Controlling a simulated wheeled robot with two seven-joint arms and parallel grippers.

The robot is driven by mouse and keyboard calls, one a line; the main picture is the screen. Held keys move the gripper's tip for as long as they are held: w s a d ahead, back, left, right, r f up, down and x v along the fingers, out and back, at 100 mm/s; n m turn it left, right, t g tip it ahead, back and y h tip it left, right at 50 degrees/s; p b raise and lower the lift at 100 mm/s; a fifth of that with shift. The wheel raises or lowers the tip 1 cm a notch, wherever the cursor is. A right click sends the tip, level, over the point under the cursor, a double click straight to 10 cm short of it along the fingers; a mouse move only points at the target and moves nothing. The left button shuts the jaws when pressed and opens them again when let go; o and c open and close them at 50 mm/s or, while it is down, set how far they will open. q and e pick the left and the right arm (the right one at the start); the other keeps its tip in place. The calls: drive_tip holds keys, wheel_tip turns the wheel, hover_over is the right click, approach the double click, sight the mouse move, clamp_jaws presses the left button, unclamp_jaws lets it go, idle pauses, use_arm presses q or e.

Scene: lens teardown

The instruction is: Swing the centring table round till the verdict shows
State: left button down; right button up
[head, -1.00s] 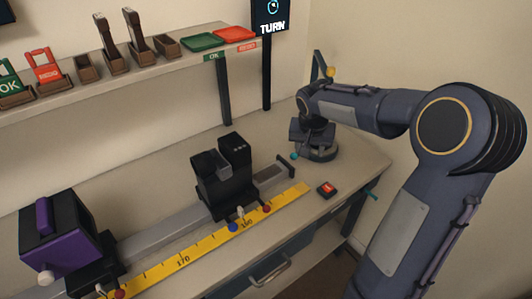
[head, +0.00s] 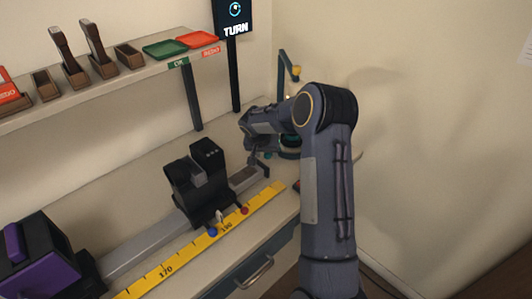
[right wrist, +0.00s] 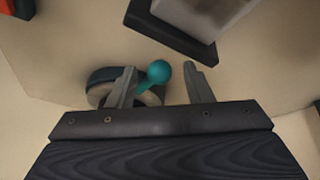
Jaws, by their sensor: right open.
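The centring table (head: 290,143) is a low, dark round stand at the right end of the bench, partly hidden behind my right arm. In the right wrist view, a teal ball knob (right wrist: 158,73) on a short stem sits between the two fingers, with a dark-rimmed round part (right wrist: 98,90) behind the left finger. My right gripper (right wrist: 161,80) is open around the knob; I cannot tell whether either finger touches it. In the head view the right gripper (head: 262,155) is small and dark at the table's left side. My left gripper is out of view.
A black holder (head: 196,185) stands on a grey rail behind a yellow scale (head: 190,255). A purple-and-black unit (head: 35,262) is at lower left. A shelf above carries green (head: 165,48) and red (head: 198,39) trays. A thin post (head: 284,75) rises behind the table.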

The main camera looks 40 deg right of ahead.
clamp_jaws()
idle(0.3)
drive_tip(key=shift+s, duration=0.15)
